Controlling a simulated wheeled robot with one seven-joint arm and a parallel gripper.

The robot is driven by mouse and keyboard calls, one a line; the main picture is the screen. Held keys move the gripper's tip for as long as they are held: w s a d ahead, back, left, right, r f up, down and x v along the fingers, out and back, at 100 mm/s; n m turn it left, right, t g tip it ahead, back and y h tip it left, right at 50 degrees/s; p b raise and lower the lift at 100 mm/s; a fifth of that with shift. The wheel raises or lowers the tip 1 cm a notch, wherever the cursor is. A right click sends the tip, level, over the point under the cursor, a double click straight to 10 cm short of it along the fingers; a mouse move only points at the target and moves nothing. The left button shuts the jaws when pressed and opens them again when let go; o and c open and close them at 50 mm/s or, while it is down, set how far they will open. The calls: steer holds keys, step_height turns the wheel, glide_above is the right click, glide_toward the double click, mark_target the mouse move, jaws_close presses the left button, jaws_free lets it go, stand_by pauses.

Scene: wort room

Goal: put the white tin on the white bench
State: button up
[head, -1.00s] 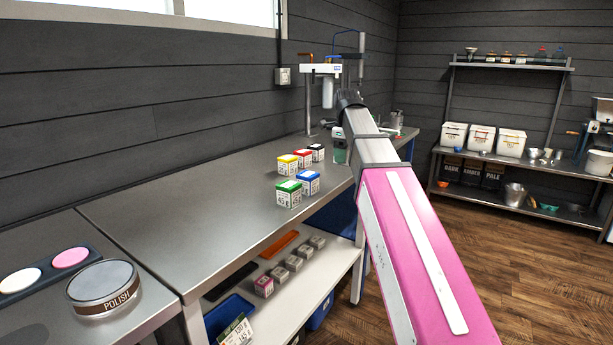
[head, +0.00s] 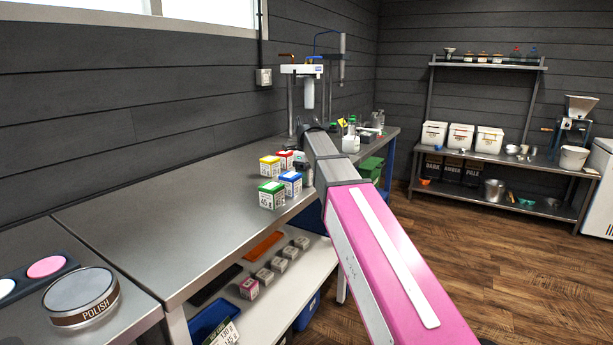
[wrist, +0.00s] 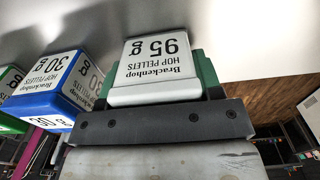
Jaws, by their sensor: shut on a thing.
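The white tin (wrist: 152,68), marked Brackenhop hop pellets 95 g, is between the green fingers of my gripper (wrist: 155,82) in the wrist view. The gripper is shut on it. In the head view my arm hides the tin and most of the gripper, which is at the bench edge beside the small tins. A blue 30 g tin (wrist: 62,82) stands close on the left in the wrist view and also shows in the head view (head: 290,184). I cannot pick out a separate white bench.
A green tin (head: 271,196), a yellow tin (head: 269,168) and a red tin (head: 285,160) stand on the steel bench (head: 170,215). A white shelf (head: 265,305) below holds small boxes. The bench's left part is clear. A polish tin (head: 80,297) stands at front left.

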steer(key=shift+f, duration=0.1)
steer(key=o, duration=1.1)
steer(key=shift+c, duration=0.2)
step_height(320, 180, up, 12)
steer(key=shift+r, duration=0.15)
